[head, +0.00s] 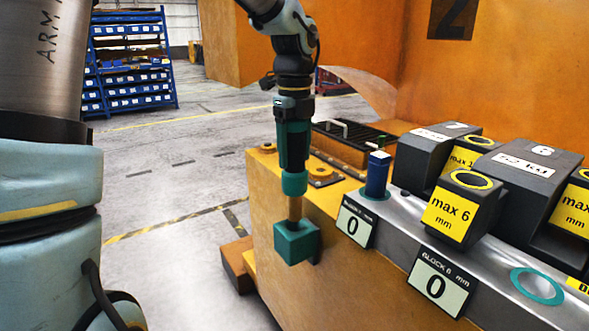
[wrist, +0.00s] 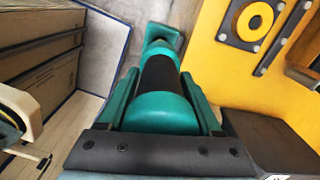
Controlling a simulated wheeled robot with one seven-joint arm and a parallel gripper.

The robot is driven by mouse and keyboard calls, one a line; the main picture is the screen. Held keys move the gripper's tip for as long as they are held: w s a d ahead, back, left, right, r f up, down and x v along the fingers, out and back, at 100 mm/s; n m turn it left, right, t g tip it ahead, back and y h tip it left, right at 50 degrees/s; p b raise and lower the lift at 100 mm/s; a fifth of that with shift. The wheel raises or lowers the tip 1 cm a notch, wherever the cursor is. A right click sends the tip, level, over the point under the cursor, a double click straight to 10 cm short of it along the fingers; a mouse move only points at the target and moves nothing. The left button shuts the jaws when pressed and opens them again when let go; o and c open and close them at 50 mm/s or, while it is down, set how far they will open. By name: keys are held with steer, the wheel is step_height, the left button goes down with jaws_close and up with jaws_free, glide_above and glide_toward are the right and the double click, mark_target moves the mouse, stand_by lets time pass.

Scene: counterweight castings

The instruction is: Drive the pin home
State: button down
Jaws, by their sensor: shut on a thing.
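My gripper (head: 293,148) points straight down at the left of the casting and is shut on the grip of a mallet. The mallet (head: 296,242) hangs with its teal block head lowest, below a short wooden shaft, beside the orange casting's front face. In the wrist view the mallet's teal and black grip (wrist: 160,80) lies between the fingers, with the head beyond it. The blue pin (head: 377,174) stands upright in a teal ring on the grey metal ledge, right of my gripper and apart from the mallet. Much of it sticks up; its lower end is hidden.
Dark weight blocks with yellow "max 6 mm" labels (head: 450,215) stand right of the pin. Two displays reading 0 (head: 352,226) (head: 437,288) face front. An empty-looking teal ring (head: 537,286) lies on the ledge. A black grate (head: 350,140) is behind. Open floor (head: 180,200) lies left.

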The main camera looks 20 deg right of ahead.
step_height(320, 180, up, 11)
steer(key=p, duration=0.9)
steer(key=shift+f+p, duration=0.15)
steer(key=shift+p, duration=0.25)
steer(key=shift+f, duration=0.1)
